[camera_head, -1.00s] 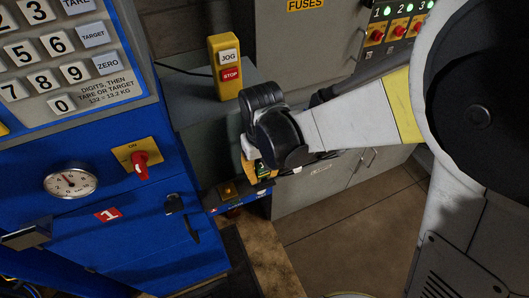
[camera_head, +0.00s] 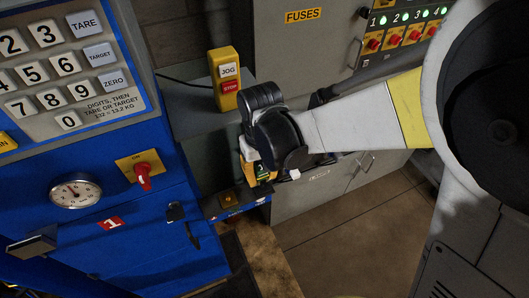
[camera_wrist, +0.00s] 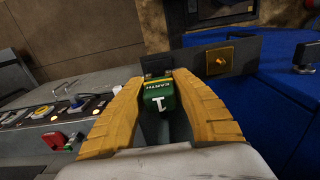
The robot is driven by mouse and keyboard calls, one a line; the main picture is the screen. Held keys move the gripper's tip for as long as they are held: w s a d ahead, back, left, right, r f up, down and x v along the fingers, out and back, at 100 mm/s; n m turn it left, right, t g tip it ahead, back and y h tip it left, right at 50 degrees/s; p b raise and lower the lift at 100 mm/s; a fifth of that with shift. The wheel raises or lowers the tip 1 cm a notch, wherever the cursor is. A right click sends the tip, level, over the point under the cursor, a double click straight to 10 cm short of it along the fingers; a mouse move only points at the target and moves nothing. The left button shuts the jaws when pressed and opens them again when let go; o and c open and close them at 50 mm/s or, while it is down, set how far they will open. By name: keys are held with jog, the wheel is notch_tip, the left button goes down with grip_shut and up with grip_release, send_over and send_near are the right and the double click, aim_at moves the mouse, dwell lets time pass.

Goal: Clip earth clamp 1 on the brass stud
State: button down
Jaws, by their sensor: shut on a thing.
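Earth clamp 1 (camera_wrist: 160,100) is green, marked "EARTH" and "1". In the wrist view my gripper (camera_wrist: 160,82) is shut on it, a yellow finger on each side. The brass stud (camera_wrist: 219,61) sits on a yellow plate on a dark panel, beyond the fingertips and to their right, apart from the clamp. In the head view my gripper (camera_head: 257,174) points down beside the blue cabinet, with a bit of green clamp (camera_head: 264,177) showing. The stud (camera_head: 228,199) shows just below and left of it. The clamp's jaws are mostly hidden.
The blue cabinet (camera_head: 140,245) carries a gauge (camera_head: 76,194), a red switch (camera_head: 143,178) and a keypad (camera_head: 60,75). A yellow JOG/STOP box (camera_head: 225,80) stands on a grey bench behind my gripper. A grey fuse cabinet (camera_head: 300,50) is at the back. Open floor (camera_head: 340,215) lies right.

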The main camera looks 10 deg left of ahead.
jog(key=shift+r+p, duration=0.95)
jog(key=shift+r, duration=0.5)
jog(key=shift+a, duration=0.1)
